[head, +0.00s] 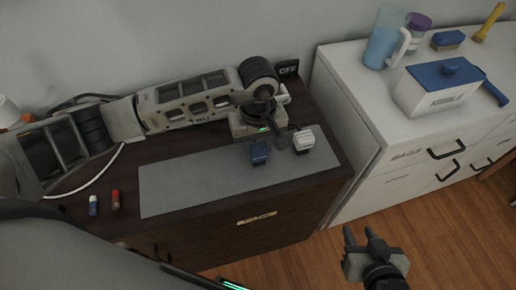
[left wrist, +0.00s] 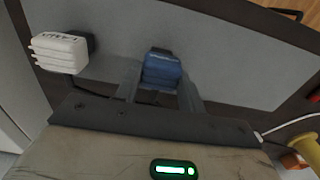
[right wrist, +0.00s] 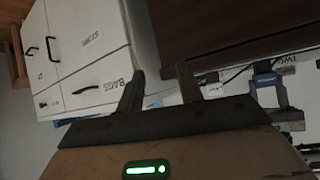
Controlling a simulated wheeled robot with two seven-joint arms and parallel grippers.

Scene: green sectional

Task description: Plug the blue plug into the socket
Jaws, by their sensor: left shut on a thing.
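A blue plug (head: 259,153) is over the grey mat on the dark cabinet, and it shows between the fingers in the left wrist view (left wrist: 162,68). My left gripper (left wrist: 160,88) is shut on it; its fingers are mostly hidden in the head view. A white block (head: 304,140) with a dark part on its side toward the plug is just to the right, apart from it; it is at the left in the left wrist view (left wrist: 60,52). I cannot tell whether this block is the socket. My right gripper (head: 367,240) is open and empty, over the floor before the cabinets.
The grey mat (head: 190,185) is mostly bare. A blue-and-white (head: 93,205) and a red (head: 115,199) small item stand at its left. A black "OFF" box (head: 288,67) is behind. A white cabinet (head: 350,95) at the right holds a jug (head: 382,45) and a lidded box (head: 440,90).

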